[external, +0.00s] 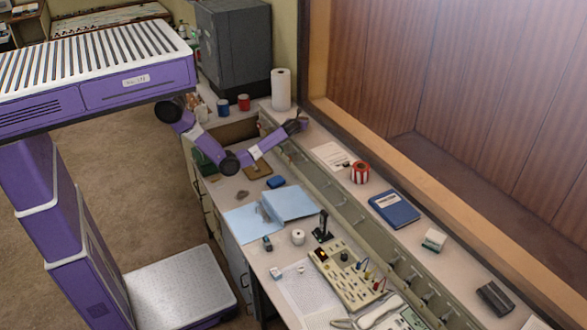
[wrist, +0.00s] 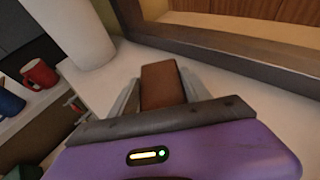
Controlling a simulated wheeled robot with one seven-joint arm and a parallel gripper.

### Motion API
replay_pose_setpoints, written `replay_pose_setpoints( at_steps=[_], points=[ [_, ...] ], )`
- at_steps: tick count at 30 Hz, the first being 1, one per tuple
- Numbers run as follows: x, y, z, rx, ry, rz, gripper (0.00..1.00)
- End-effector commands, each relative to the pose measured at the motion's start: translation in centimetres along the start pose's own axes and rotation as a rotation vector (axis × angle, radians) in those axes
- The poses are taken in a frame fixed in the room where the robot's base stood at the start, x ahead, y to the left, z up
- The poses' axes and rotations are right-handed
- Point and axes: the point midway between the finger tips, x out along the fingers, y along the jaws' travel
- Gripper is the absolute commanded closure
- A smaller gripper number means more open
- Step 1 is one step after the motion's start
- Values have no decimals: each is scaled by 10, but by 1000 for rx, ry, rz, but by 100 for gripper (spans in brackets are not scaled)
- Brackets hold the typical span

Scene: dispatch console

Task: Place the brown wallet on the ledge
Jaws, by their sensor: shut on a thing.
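The brown wallet (wrist: 163,84) is between the two grey fingers of my gripper (wrist: 159,93) in the wrist view. My gripper (external: 297,125) is shut on it, at the far end of the ledge (external: 460,256), near the paper towel roll. The pale ledge surface (wrist: 225,88) shows around the wallet in the wrist view. I cannot tell whether the wallet touches the ledge or is just above it. In the external view the wallet is too small or hidden by my gripper to make out.
A paper towel roll (external: 281,90) stands close by my gripper. A red mug (external: 243,102) and blue mug (external: 223,108) are to its left. A striped red can (external: 360,172), a blue book (external: 394,209) and a dark box (external: 495,298) are farther along the ledge.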

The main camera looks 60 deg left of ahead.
Motion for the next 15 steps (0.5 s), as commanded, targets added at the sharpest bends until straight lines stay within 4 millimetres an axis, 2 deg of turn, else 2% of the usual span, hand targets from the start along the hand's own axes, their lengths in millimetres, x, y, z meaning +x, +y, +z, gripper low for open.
replay_pose_setpoints(
  at_steps=[15],
  points=[
    [3, 0, -8, 1, 0, 0, 93]
  ],
)
